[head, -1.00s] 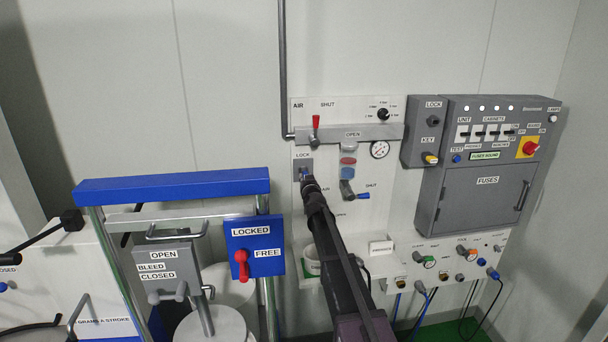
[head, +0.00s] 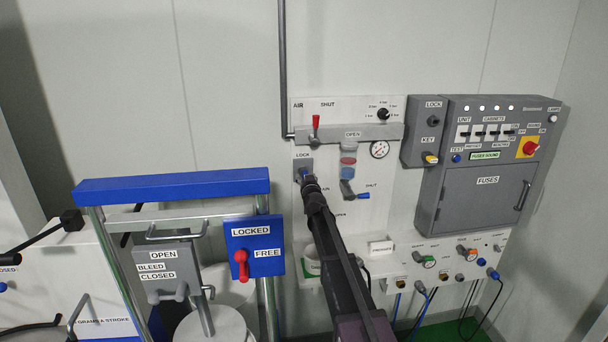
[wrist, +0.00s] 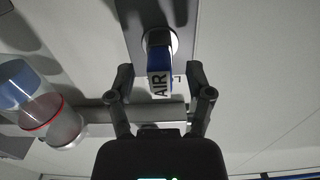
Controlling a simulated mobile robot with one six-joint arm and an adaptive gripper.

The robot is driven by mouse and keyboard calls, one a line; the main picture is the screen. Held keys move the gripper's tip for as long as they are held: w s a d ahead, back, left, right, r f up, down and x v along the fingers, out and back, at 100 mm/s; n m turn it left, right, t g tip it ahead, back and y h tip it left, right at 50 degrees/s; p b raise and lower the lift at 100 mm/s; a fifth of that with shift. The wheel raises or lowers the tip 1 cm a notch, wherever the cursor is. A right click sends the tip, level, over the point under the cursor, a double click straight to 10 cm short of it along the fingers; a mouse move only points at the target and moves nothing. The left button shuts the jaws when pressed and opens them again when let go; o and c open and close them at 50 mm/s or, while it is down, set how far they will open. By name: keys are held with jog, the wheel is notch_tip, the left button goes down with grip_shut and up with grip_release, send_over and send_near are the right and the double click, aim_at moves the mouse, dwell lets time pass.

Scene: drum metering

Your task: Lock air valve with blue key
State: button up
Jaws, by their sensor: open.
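The blue key (wrist: 159,72), marked AIR, sits in a round silver lock (wrist: 160,42) on a grey block in the wrist view. In the head view the lock block (head: 303,164) is under a LOCK label, and the key is mostly hidden by my gripper. My gripper (wrist: 160,75) is open, with one finger on each side of the key and a gap to it on both sides. The air valve's red lever (head: 316,122) stands upright on the grey bar, just below the SHUT label.
A pressure gauge (head: 379,149) and the grey fuse box (head: 487,180) are further right. A blue-topped frame (head: 172,186) stands at left.

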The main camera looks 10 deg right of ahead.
jog(key=shift+s, duration=0.15)
jog(key=s, duration=1.1)
jog(key=shift+s, duration=0.4)
jog(key=s+a+f+n+g+y, duration=0.1)
jog(key=s+a+f+g+y, duration=0.1)
jog(key=s+f+g, duration=0.5)
jog(key=s+a+f+n+g+y, duration=0.1)
jog(key=s+a+f+n+g, duration=0.15)
jog(key=s+f, duration=0.4)
jog(key=s+d+f+m+g+h, duration=0.1)
jog(key=s+g, duration=0.3)
jog(key=s, duration=0.7)
jog(key=s+d+f+m+g+h, duration=0.2)
jog(key=s+d+f+g, duration=0.1)
jog(key=s, duration=0.9)
jog(key=shift+s+f+g, duration=0.2)
jog(key=shift+f+g, duration=0.3)
jog(key=shift+g, duration=0.25)
